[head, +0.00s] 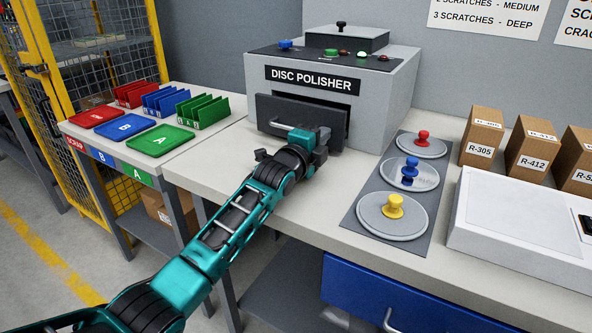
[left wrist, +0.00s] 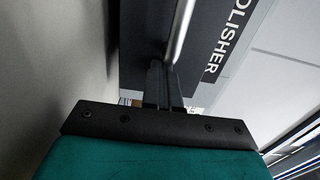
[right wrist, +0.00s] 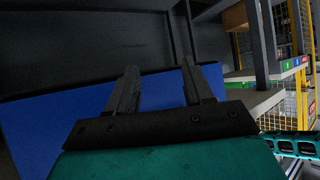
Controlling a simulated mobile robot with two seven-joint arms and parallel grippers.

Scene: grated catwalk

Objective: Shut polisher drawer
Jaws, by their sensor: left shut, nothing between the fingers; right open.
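The disc polisher (head: 385,90) is a grey box on the bench, with its name label on the front. Its dark drawer front (head: 275,112) stands a little forward of the dark opening, so the drawer looks partly out. My left gripper (head: 312,140) is at the drawer front, hiding part of it and most of the handle. In the left wrist view its fingers (left wrist: 162,85) are shut and empty, close to a silver bar (left wrist: 183,30); contact is unclear. My right gripper (right wrist: 160,88) is open and empty, low by a blue panel (right wrist: 70,125); it is outside the head view.
Right of the polisher, a dark mat (head: 358,205) carries discs with red, blue and yellow knobs. Cardboard boxes (head: 482,135) and a white case (head: 520,215) stand further right. Coloured trays (head: 160,140) and racks are on the left table. A blue bench drawer (head: 375,295) is below.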

